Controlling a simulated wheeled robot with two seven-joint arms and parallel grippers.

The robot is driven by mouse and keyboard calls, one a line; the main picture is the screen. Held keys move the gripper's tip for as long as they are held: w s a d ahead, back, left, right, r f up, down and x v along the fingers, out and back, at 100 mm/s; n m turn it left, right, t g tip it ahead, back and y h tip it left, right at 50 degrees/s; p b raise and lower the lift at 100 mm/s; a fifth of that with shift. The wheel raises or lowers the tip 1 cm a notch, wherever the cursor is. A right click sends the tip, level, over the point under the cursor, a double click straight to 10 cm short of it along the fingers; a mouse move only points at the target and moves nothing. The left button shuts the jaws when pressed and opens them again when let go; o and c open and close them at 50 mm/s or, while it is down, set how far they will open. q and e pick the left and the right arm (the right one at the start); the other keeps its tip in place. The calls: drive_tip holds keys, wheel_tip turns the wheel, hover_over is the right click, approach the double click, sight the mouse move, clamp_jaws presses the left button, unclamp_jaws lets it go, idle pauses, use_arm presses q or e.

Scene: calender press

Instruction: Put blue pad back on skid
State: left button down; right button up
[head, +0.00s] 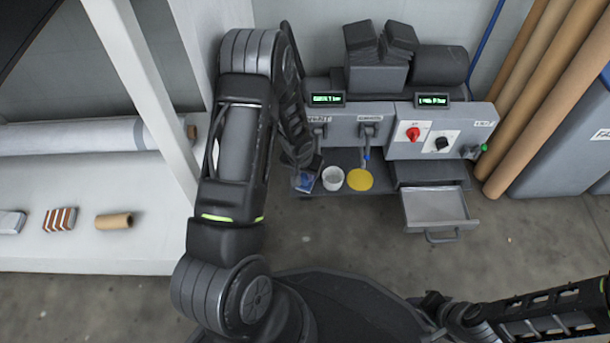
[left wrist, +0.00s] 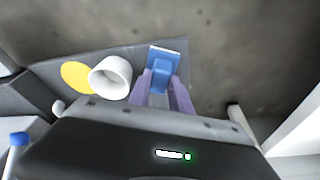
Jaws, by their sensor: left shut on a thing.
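The blue pad (head: 305,181) is at the left end of a dark shelf under the machine in the head view. It also shows in the left wrist view (left wrist: 161,72), as a blue block with a pale far edge. My left gripper (head: 309,170) is shut on it, with a finger on each side in the left wrist view (left wrist: 160,88). The pad is at the shelf's edge; I cannot tell whether it touches the shelf. I cannot tell for sure which thing is the skid. My right gripper is out of view; only part of its arm shows at the lower right.
A white cup (head: 333,178) and a yellow disc (head: 360,180) are close beside the pad on the dark shelf (head: 345,158). An open grey drawer (head: 436,207) juts out to the right. A white table (head: 80,252) stands left. Brown rolls (head: 540,95) lean at right.

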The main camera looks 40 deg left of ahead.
use_arm(q)
drive_tip(key=c, duration=1.2)
unclamp_jaws()
drive_tip(key=p+v, duration=0.5)
drive_tip(key=v, duration=0.7)
drive_tip(key=shift+r, duration=0.1)
